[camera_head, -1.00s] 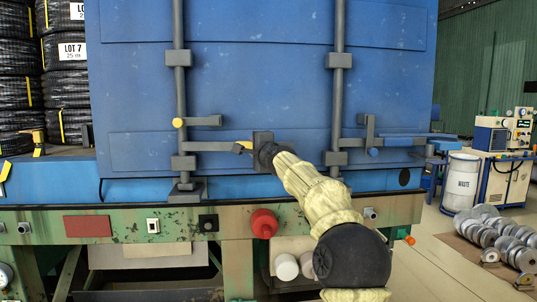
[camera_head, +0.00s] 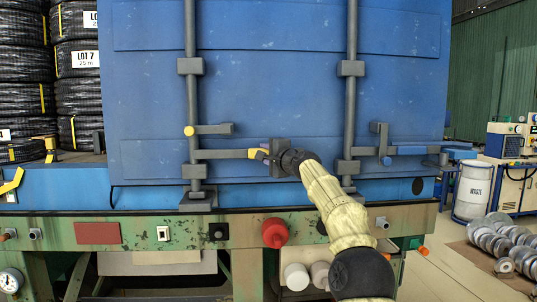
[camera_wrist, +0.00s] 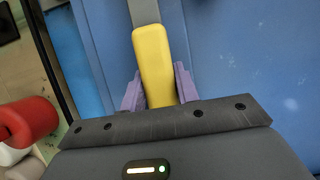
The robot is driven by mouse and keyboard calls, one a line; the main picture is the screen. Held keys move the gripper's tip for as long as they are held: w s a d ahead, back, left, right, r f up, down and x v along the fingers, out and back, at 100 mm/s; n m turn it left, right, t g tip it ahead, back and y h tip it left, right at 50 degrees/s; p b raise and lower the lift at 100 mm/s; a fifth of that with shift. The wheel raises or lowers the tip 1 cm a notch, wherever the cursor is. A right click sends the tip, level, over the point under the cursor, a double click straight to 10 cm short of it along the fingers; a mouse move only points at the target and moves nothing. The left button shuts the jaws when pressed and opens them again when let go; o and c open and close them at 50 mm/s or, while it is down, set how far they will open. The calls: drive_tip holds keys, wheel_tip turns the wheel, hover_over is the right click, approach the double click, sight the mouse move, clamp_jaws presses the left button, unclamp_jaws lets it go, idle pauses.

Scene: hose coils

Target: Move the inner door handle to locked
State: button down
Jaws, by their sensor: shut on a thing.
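A grey handle (camera_head: 222,154) runs level to the right from the left lock rod on the blue container door (camera_head: 270,80). Its yellow grip (camera_wrist: 158,58) lies between the purple fingers of my gripper (camera_wrist: 156,85) in the wrist view. In the head view, my gripper (camera_head: 265,155) is shut on this yellow grip, which it partly hides. A small grey catch (camera_head: 215,129) with a yellow knob sits just above the handle. The right rod has a similar handle with a blue grip (camera_head: 420,150), roughly level. I cannot tell from its look which handle is called inner.
A green, worn chassis beam (camera_head: 130,233) runs below the door, with a red cylinder (camera_head: 275,233) sticking out under my arm. Stacked hose coils (camera_head: 78,90) stand at left. A waste drum (camera_head: 473,190) and metal discs (camera_head: 492,238) are at right.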

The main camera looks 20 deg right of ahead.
drive_tip(key=shift+r, duration=0.15)
drive_tip(key=c, duration=1.3)
unclamp_jaws()
drive_tip(key=shift+o, duration=1.3)
drive_tip(key=shift+w+a, duration=0.1)
drive_tip(key=shift+w, duration=0.1)
drive_tip(key=shift+s, duration=0.1)
drive_tip(key=shift+f, duration=0.2)
drive_tip(key=shift+s+d+b, duration=0.2)
drive_tip(key=shift+s+b, duration=0.05)
drive_tip(key=shift+b, duration=0.1)
drive_tip(key=b+v, duration=1)
drive_tip(key=v, duration=0.6)
drive_tip(key=shift+s, duration=0.4)
drive_tip(key=shift+w, duration=0.1)
